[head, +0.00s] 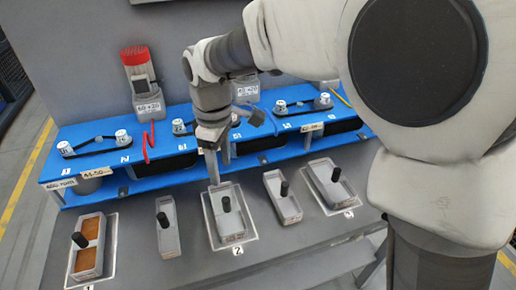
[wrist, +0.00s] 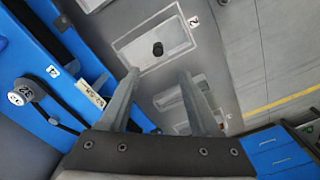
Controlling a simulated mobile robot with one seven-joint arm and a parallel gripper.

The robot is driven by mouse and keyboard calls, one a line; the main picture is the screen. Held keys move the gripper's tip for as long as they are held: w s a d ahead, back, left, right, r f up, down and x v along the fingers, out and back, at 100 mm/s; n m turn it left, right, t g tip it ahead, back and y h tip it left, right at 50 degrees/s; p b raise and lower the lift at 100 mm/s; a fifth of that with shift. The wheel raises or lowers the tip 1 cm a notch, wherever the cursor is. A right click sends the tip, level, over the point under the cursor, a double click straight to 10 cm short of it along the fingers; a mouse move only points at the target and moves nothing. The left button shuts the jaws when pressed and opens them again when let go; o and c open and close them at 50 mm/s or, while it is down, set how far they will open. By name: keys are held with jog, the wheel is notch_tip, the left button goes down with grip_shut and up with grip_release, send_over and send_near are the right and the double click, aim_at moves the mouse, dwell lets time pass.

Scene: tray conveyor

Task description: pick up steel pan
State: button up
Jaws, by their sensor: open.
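Several grey metal pans with upright black knobs stand in a row on the grey table; I cannot tell which one is meant by the steel pan. The middle pan (head: 238,226) sits in the outlined place marked 2. It also shows in the wrist view (wrist: 175,38), with its black knob (wrist: 157,48) just beyond my fingertips. My gripper (head: 214,184) is open, pointing down at the back end of this middle pan. In the wrist view my gripper (wrist: 159,72) has its two fingers apart with nothing between them.
A left pan (head: 92,262) with brown contents sits at place 1. Narrower pans (head: 168,240) (head: 287,207) stand either side of the middle one, and a right pan (head: 322,178) at place 3. A blue shelf (head: 140,178) with belts and rollers runs close behind the row.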

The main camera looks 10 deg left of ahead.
aim_at(224, 200)
notch_tip(224, 200, down, 12)
jog(key=b, duration=0.3)
jog(key=shift+a, duration=0.15)
jog(key=shift+w+f+b, duration=0.15)
jog(key=shift+f+b, duration=0.25)
jog(key=shift+f, duration=1.1)
jog(key=shift+w+f+b, duration=0.1)
jog(key=shift+f+b, duration=0.3)
jog(key=shift+f, duration=1.1)
grip_shut()
jog(key=shift+r, duration=0.1)
